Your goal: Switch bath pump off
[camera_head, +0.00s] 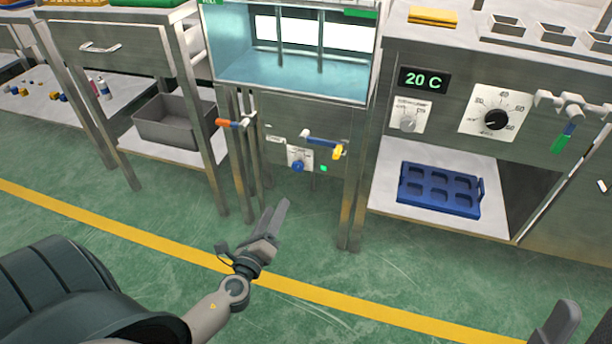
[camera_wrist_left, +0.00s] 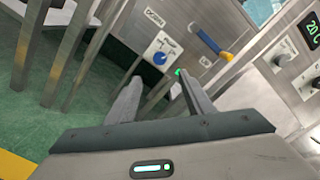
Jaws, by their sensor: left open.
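A small blue knob (camera_head: 299,166) sits on a white plate on the steel front below the water bath (camera_head: 290,75). A small green light (camera_head: 323,168) glows just right of the plate. In the left wrist view the blue knob (camera_wrist_left: 160,58) and the lit green light (camera_wrist_left: 178,72) show beyond the fingers. The plate's label is too small to read. My left gripper (camera_head: 276,212) is open and empty, in front of and below the knob, apart from it. Part of my right gripper (camera_head: 562,322) shows at the bottom right; its jaws cannot be made out.
An orange-tipped valve handle (camera_head: 228,122) and a blue lever with a yellow end (camera_head: 325,143) stick out above the knob. Right are a 20 C display (camera_head: 424,80), dials and a blue tray (camera_head: 440,189) on a shelf. The green floor in front is clear.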

